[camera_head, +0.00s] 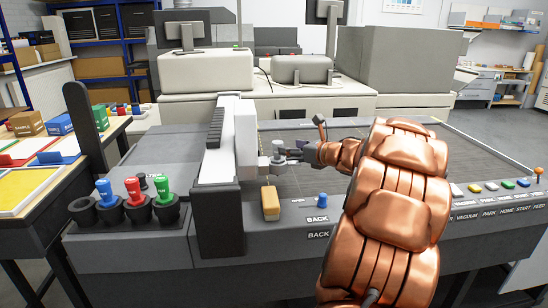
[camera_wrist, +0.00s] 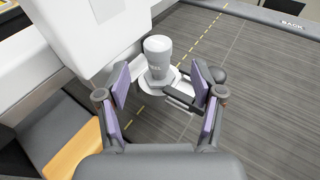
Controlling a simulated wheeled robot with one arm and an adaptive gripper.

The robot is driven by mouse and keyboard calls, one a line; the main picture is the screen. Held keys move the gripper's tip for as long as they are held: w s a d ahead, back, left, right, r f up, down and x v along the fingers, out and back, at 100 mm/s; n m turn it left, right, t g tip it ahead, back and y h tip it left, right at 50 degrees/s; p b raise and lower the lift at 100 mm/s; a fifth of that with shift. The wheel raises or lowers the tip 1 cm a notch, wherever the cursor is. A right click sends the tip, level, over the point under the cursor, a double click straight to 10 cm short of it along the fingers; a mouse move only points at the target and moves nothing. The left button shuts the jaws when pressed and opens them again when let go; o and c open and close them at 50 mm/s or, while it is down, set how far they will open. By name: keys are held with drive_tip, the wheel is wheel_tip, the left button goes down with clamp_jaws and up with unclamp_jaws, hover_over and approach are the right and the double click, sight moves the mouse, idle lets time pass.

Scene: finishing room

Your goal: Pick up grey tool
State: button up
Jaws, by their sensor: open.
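The grey tool (camera_wrist: 158,58) stands upright in a round light holder beside the white carriage head (camera_wrist: 95,35), with faint lettering on its side. In the head view the grey tool (camera_head: 279,147) shows small, just right of the white machine head. My gripper (camera_wrist: 163,84) is open, with one purple-padded finger on each side of the tool's near side; I cannot tell whether either touches it. In the head view my gripper (camera_head: 297,153) reaches in from the right at the tool, partly hidden by my copper-coloured arm.
A rack of black cups (camera_head: 82,211) at the left front holds blue, red and green tools; its leftmost cup is empty. A wooden-coloured block (camera_head: 270,203) sits on the machine front beside the gantry (camera_head: 220,190). The dark cutting bed (camera_wrist: 250,110) is clear to the right.

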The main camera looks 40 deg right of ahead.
sight(281, 144)
drive_tip(key=w+p, duration=0.1)
drive_tip(key=w, duration=0.1)
drive_tip(key=shift+w+d, duration=0.15)
drive_tip(key=shift+w, duration=0.2)
drive_tip(key=shift+w+f+p, duration=0.2)
drive_tip(key=shift+w+p, duration=0.2)
drive_tip(key=shift+w, duration=0.65)
drive_tip(key=shift+w+f+p, duration=0.2)
drive_tip(key=shift+w+p, duration=0.2)
drive_tip(key=shift+w, duration=0.65)
drive_tip(key=shift+c, duration=0.3)
clamp_jaws()
